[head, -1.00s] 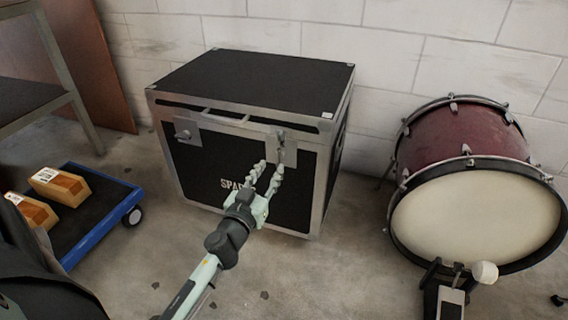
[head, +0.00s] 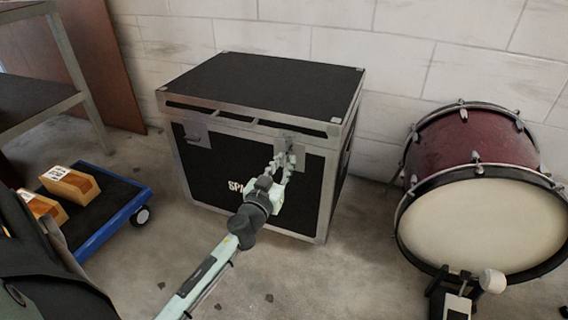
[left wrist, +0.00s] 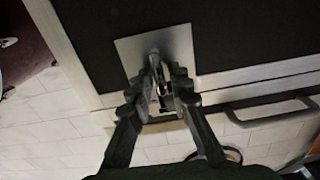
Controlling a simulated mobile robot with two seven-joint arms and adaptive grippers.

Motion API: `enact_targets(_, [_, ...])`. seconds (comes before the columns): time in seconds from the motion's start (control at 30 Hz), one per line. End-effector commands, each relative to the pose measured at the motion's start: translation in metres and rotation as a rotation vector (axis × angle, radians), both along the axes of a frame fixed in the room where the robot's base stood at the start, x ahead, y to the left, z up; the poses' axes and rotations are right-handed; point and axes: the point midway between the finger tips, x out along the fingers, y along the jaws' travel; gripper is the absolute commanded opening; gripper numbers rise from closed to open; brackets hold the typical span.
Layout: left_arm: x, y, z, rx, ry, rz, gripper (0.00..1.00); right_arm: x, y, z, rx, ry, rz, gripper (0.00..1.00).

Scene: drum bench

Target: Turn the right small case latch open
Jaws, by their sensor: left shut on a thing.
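The black flight case (head: 255,82) with silver edges stands on the floor against the wall. Its right small latch (head: 288,143) sits on a pale metal plate near the front's upper right corner. My left gripper (head: 284,159) reaches it from below, with its fingers shut on the latch. In the left wrist view the fingers (left wrist: 167,90) close around the small latch (left wrist: 155,60) in front of its plate (left wrist: 178,45). The fingers hide part of the latch, so I cannot tell its exact angle. My right gripper is not in view.
The other latch (head: 192,137) is on the case's upper left front. A bass drum (head: 475,195) with a pedal (head: 455,305) stands to the right. A blue-edged cart (head: 140,200) holding wooden blocks (head: 70,184) is at the left. The floor between case and drum is clear.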

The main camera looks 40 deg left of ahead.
Motion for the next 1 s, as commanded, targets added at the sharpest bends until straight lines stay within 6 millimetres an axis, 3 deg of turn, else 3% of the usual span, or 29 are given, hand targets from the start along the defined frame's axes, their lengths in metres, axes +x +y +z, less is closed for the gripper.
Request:
enact_targets(0.47, [-0.0002, -0.0007, -0.0004, 0.109, 0.026, 0.000, 0.00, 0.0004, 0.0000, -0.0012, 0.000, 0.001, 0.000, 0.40])
enact_targets(1.0, [0.0001, -0.0031, -0.0015, 0.573, 0.139, 0.000, 0.00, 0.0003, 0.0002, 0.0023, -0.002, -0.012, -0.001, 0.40])
